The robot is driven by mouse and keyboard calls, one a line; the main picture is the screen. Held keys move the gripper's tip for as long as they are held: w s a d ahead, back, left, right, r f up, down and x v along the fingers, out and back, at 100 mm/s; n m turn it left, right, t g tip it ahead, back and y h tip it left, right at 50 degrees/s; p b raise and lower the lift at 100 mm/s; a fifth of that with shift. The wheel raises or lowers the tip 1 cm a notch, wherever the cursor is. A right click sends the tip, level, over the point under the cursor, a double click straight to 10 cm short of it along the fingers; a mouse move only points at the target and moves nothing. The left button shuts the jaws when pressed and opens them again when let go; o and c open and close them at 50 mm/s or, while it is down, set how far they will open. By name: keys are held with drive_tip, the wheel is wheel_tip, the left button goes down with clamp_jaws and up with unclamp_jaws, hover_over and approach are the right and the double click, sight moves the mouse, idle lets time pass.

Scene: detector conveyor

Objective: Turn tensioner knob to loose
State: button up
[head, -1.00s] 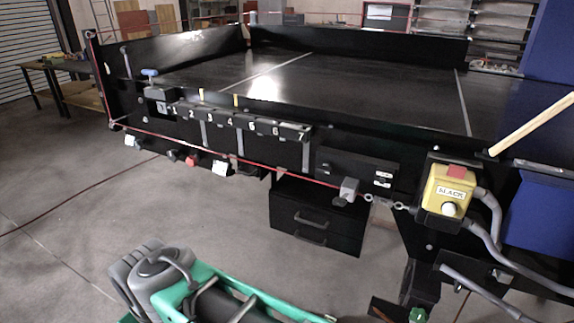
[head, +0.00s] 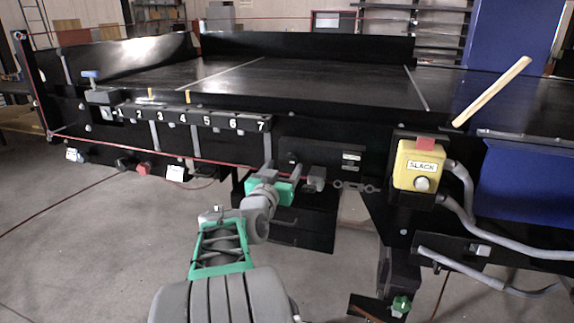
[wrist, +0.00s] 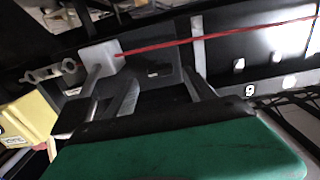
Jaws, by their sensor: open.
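The grey tensioner block (head: 315,180) sits at the right end of the red cord on the black machine's front, and the block also shows in the wrist view (wrist: 98,58). A pale stem runs from it to a dark part (wrist: 70,118), perhaps the knob; its setting cannot be read. My gripper (head: 280,182) is just left of the block in the head view. In the wrist view its two fingers (wrist: 163,85) are spread, with nothing between them. The block is beyond the left finger. The yellow box (head: 417,165) reads SLACK.
A numbered strip (head: 195,117) runs along the machine's front, left of my gripper. Grey hoses (head: 470,185) curve from the yellow box. A green knob (head: 401,305) is low at right. A wooden stick (head: 490,92) leans at upper right. The floor at left is open.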

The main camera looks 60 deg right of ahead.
sight(288, 162)
drive_tip(key=d, duration=0.4)
drive_tip(key=shift+w+d, duration=0.1)
drive_tip(key=shift+w, duration=0.25)
drive_tip(key=c, duration=1.4)
